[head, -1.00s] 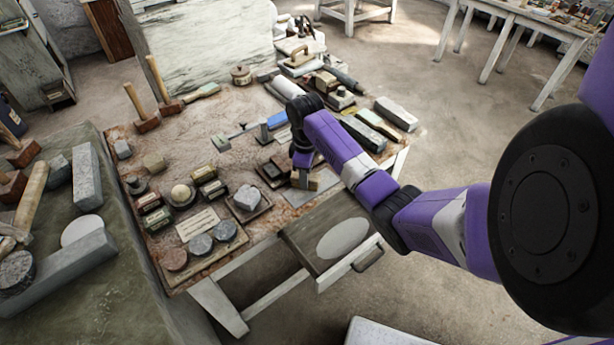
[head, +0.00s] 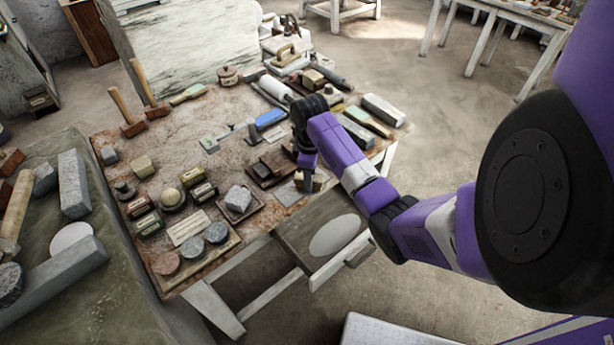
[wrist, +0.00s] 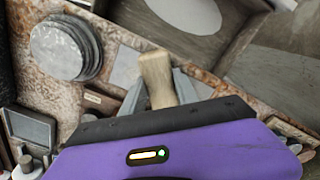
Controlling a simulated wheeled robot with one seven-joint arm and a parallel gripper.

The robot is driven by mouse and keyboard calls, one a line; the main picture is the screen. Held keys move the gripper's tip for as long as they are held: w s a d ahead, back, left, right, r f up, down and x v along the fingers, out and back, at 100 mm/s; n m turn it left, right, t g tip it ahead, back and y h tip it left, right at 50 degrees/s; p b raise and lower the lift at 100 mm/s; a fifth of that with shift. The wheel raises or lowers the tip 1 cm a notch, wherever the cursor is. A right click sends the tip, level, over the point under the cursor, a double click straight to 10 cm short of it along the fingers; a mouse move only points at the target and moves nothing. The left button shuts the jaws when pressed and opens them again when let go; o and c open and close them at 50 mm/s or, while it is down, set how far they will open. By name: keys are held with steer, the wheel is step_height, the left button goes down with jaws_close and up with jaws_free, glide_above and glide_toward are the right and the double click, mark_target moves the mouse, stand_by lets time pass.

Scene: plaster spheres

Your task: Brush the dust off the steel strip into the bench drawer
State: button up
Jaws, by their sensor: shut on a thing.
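My gripper (head: 307,182) is over the front edge of the bench, shut on a brush. The brush's pale wooden body (wrist: 157,80) shows between the two grey fingers in the wrist view; its bristles are hidden. The steel strip (head: 287,195) is a flat light-grey plate on the bench top, just left of the gripper. It also shows in the wrist view (wrist: 125,66), partly hidden by a finger. The bench drawer (head: 296,233) is pulled out below the front edge, with a pale oval in it. I cannot make out dust on the strip.
Dark blocks (head: 272,167) lie just behind the strip. A grey stone (head: 238,200) on a tray stands to its left, with round discs (head: 216,233) nearer the front. Stone blocks and tools crowd the right rear.

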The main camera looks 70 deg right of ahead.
steer(key=shift+w+a, duration=0.15)
steer(key=shift+w, duration=1)
steer(key=shift+w+a, duration=0.15)
steer(key=shift+w, duration=0.95)
steer(key=shift+s+r, duration=0.1)
steer(key=shift+s+d+r, duration=0.15)
steer(key=shift+s+r, duration=0.55)
steer(key=shift+s, duration=0.35)
steer(key=shift+w+a+f, duration=0.1)
steer(key=shift+w+a, duration=0.45)
steer(key=shift+a, duration=0.3)
steer(key=shift+w+a+f, duration=0.1)
steer(key=shift+w+a, duration=0.45)
steer(key=shift+a, duration=0.3)
steer(key=shift+f, duration=0.6)
steer(key=shift+s, duration=0.1)
